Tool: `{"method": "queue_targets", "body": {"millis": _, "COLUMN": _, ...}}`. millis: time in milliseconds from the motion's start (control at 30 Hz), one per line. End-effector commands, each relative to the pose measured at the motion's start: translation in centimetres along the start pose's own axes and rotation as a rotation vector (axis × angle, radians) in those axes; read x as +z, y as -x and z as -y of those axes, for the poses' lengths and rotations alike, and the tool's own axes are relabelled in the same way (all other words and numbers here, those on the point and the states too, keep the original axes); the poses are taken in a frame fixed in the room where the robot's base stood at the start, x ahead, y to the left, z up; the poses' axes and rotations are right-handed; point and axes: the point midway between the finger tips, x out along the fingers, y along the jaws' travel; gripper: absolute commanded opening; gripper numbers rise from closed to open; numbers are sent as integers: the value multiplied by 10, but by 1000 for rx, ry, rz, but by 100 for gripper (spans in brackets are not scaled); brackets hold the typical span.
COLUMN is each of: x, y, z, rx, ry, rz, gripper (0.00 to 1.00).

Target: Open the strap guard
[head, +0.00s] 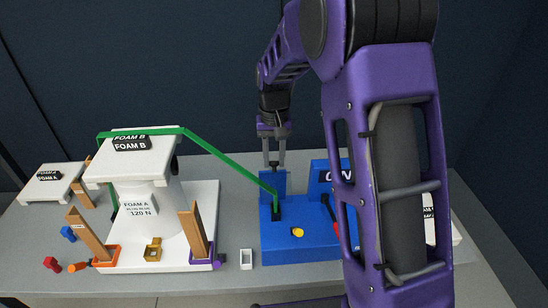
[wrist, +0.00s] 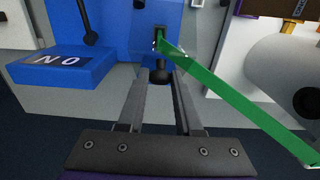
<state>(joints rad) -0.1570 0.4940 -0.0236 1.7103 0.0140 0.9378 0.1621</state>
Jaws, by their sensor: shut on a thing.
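The blue station (head: 290,246) stands on the bench right of the white tank assembly. A green strap (head: 235,164) runs from the foam-topped tank down into a dark slot in the blue station; it also shows in the wrist view (wrist: 240,103). A clear guard (wrist: 182,34) appears to cover the slot and strap end in the wrist view, with a dark knob (wrist: 160,70) in front. My gripper (head: 273,165) points down behind the slot, with its fingers closed around the knob. The guard's hinge and exact angle cannot be made out.
The white tank (head: 160,225) stands at left on a white base with wooden wedges. A yellow knob (head: 298,232) and a black lever sit on the blue station. My arm hides the station's right part. Loose red and blue pieces lie at far left.

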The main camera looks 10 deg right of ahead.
Motion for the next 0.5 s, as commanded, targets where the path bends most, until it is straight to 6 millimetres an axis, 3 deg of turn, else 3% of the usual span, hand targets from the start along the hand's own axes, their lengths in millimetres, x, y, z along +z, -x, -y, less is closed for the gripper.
{"method": "queue_targets", "body": {"millis": 500, "x": -16, "y": 13, "z": 0, "rx": 0, "ry": 1, "rz": 132, "gripper": 0}}
